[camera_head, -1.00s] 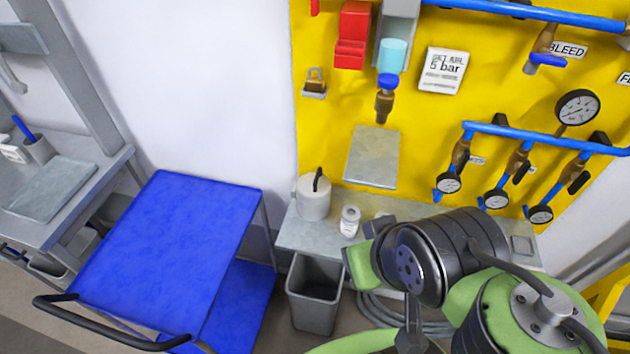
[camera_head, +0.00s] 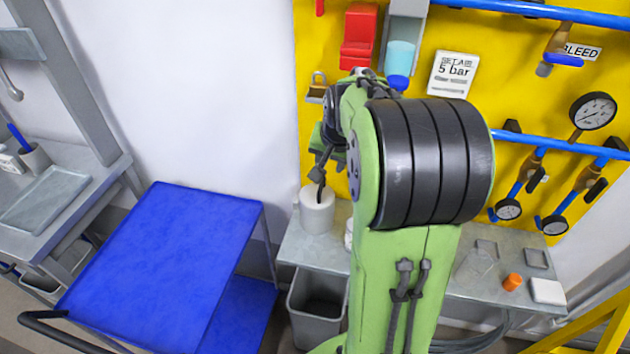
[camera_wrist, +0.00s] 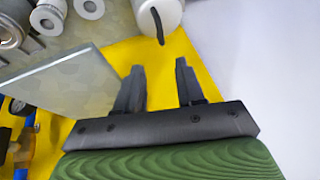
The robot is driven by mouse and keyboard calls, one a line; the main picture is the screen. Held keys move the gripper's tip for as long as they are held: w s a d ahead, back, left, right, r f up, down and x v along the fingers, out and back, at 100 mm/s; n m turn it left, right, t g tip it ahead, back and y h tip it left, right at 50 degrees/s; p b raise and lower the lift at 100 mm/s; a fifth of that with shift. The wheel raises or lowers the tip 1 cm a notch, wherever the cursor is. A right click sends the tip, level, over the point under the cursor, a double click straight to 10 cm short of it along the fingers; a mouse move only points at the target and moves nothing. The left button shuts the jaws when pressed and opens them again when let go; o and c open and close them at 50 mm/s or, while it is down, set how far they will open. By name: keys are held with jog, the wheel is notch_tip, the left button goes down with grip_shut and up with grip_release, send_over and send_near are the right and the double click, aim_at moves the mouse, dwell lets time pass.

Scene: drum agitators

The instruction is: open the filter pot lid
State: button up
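The filter pot (camera_head: 317,214) is a white cylinder with a dark curved handle on its lid. It stands at the left end of the grey bench against the yellow panel. In the wrist view the pot (camera_wrist: 158,14) is cut off by the top edge, its dark handle pointing down toward the gap between my fingers. The lid appears closed. My gripper (camera_wrist: 160,72) is open and empty, with both black fingers apart and short of the handle. In the head view my arm hides most of the gripper, which is close above the pot.
A grey plate (camera_wrist: 62,84) sticks out from the yellow panel beside my left finger. White jars (camera_wrist: 58,16) stand on the bench (camera_head: 400,275). A blue cart (camera_head: 165,260) is at the left, and a grey bin (camera_head: 315,305) is below the bench.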

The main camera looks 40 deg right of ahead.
aim_at(322, 183)
jog(key=x, duration=1.2)
jog(key=shift+w+f+b, duration=0.25)
jog(key=shift+f+b, duration=0.05)
jog(key=shift+b, duration=0.05)
grip_shut()
jog(key=shift+r, duration=0.1)
